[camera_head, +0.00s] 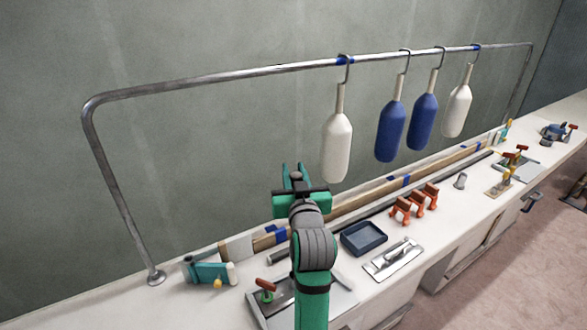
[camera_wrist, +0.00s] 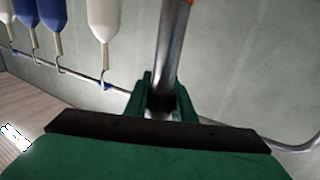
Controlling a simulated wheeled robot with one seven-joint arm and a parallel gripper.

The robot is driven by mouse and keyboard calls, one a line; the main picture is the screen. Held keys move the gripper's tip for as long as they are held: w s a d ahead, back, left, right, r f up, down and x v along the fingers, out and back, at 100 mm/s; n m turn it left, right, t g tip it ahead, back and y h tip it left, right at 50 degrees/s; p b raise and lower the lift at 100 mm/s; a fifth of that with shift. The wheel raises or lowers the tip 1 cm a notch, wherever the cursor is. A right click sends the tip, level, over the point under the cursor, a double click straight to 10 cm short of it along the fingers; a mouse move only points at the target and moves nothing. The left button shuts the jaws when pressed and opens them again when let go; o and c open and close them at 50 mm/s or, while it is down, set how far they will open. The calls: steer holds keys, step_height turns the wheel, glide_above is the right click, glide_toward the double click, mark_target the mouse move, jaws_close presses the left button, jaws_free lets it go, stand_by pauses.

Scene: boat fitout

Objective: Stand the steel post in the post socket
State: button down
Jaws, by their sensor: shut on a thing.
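My gripper (camera_head: 296,172) is raised in front of the wall, above the back of the counter and below the hanging rail. In the wrist view its green fingers (camera_wrist: 162,100) are shut on the steel post (camera_wrist: 173,50), a smooth grey tube. The post runs from between the fingers to the top edge of that view, with a little orange at its end. In the head view my arm and gripper hide the post. A short grey cylinder (camera_head: 460,181) stands on the counter to the right; I cannot tell whether it is the post socket.
A bent steel rail (camera_head: 240,74) carries white and blue fenders (camera_head: 337,148) close right of my gripper. On the counter lie a long dark bar (camera_head: 388,204), orange clamps (camera_head: 413,204), a blue tray (camera_head: 364,239) and a trowel (camera_head: 393,260). A teal tool (camera_head: 207,271) lies left.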

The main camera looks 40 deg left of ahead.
step_height(320, 180, down, 9)
stand_by(1.5)
steer(key=shift+s, duration=0.1)
steer(key=c, duration=1.4)
jaws_free()
